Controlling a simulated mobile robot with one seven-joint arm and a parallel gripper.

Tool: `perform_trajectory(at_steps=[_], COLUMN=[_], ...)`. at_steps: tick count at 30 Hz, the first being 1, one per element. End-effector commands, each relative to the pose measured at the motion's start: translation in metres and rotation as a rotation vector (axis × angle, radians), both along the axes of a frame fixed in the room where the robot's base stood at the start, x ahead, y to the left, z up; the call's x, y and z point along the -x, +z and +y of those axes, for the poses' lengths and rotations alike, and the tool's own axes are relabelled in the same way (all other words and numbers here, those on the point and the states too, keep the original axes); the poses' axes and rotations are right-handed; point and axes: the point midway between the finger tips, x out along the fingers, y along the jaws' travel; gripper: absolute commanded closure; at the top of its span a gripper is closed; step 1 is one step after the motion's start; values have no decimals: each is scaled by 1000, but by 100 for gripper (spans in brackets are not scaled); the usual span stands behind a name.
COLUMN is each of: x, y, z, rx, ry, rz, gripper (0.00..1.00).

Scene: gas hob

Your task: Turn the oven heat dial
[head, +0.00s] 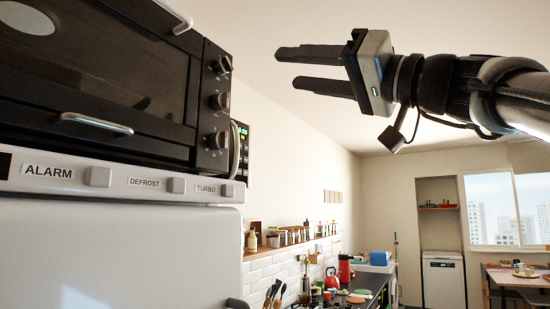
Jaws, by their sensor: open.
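The black toaster oven (90,75) stands at the upper left, on top of the white fridge. Its right front panel carries a column of dials: an upper dial (222,65), a middle dial (219,101) and a lower dial (217,140). I cannot read their markings, so I cannot tell which is the heat dial. My gripper (297,69) is at the upper middle, to the right of the dials and apart from them. Its two dark fingers point left and are spread, with nothing between them.
The white fridge (130,250) has a panel with ALARM, DEFROST and TURBO buttons below the oven. A microwave (240,150) is behind the oven. A shelf of jars (290,237) and a cluttered counter (365,285) lie further back. The space between gripper and dials is clear.

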Motion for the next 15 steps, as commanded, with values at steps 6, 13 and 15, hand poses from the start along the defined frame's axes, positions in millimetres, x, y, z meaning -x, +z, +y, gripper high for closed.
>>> perform_trajectory(at_steps=[6,13,15], x=[-22,-48,-56], y=[19,39,45], z=[32,72,83], rx=[2,1,1], ry=[3,4,4], rz=[1,4,3], gripper=[55,55,55])
